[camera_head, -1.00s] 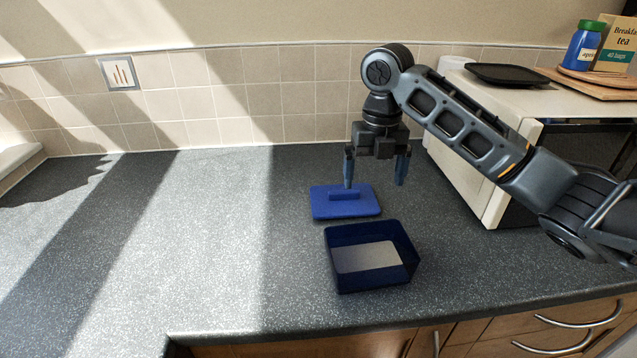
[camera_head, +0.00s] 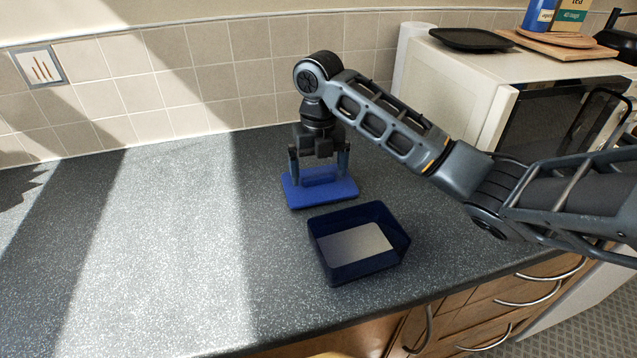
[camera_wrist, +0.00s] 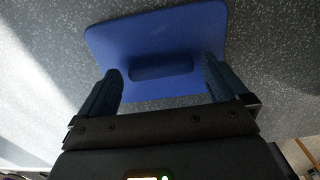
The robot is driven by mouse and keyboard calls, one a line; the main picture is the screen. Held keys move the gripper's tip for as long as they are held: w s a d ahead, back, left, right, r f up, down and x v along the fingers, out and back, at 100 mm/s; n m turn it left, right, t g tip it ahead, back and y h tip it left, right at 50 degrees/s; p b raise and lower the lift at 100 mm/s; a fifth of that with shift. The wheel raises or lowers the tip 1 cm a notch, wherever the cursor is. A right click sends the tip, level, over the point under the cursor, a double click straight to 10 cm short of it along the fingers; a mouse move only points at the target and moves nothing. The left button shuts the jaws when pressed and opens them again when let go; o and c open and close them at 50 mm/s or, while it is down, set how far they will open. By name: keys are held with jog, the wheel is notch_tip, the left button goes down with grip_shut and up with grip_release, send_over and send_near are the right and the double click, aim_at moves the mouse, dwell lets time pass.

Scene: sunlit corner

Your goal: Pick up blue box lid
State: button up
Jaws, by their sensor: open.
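The blue box lid (camera_head: 318,194) lies flat on the grey counter, with a raised handle bar along its middle. It also shows in the wrist view (camera_wrist: 150,38), with its handle between and slightly beyond my fingertips. My gripper (camera_head: 319,176) is open, pointing down over the lid, one finger on each side of the handle; I cannot tell whether the fingers touch the lid. It also shows in the wrist view (camera_wrist: 162,78). The open dark blue box (camera_head: 390,254) stands just in front of the lid, apart from my gripper, with a pale bottom inside.
A white microwave (camera_head: 470,85) stands at the right, with a black tray (camera_head: 466,39) and wooden boards (camera_head: 553,41) on top. The tiled wall (camera_head: 160,75) bounds the back. The sunlit counter (camera_head: 180,240) at the left is clear.

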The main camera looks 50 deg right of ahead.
jog(key=shift+f, duration=0.4)
jog(key=c, duration=1)
